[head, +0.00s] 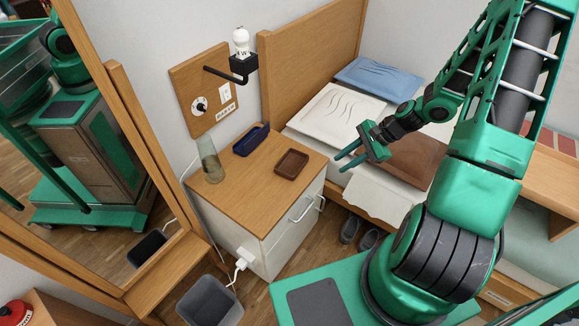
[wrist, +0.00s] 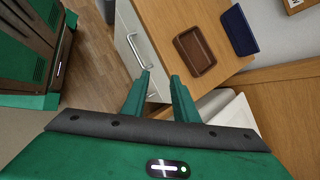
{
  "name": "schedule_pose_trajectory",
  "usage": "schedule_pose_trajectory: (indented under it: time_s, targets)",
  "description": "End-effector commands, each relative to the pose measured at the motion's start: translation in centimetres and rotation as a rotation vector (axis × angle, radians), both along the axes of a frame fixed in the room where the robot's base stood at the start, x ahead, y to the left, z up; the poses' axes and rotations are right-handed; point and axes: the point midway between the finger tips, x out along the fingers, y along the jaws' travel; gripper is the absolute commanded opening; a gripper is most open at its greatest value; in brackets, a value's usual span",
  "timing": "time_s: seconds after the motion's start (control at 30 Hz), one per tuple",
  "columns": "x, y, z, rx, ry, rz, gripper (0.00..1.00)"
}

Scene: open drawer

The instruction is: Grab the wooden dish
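The wooden dish (head: 291,163) is a small dark brown rectangular tray with rounded corners. It lies on the wooden top of the bedside cabinet (head: 238,197), near the right edge. In the wrist view the dish (wrist: 195,51) appears empty, ahead of my fingers and a little to the right. My gripper (head: 341,161) is green, open and empty. It hangs to the right of the cabinet, beside the bed, apart from the dish. In the wrist view my gripper's fingertips (wrist: 160,76) show a gap between them.
A dark blue case (head: 251,141) lies behind the dish, and a glass vase (head: 210,160) stands to the left. A lamp (head: 241,55) juts from the wall above. The cabinet front has a metal handle (head: 305,211). The bed with pillows (head: 338,113) is at the right.

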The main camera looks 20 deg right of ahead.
Motion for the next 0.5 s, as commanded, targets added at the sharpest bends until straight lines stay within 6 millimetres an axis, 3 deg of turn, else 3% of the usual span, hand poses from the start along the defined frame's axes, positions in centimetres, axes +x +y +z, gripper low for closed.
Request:
schedule_pose_trajectory:
  time_s: [0.2, 0.5]
  targets:
    - [3.7, 1.7, -3.3, 0.253, 0.000, -0.276, 0.27]
    - [8.3, 1.8, -5.1, 0.565, 0.009, -0.617, 0.27]
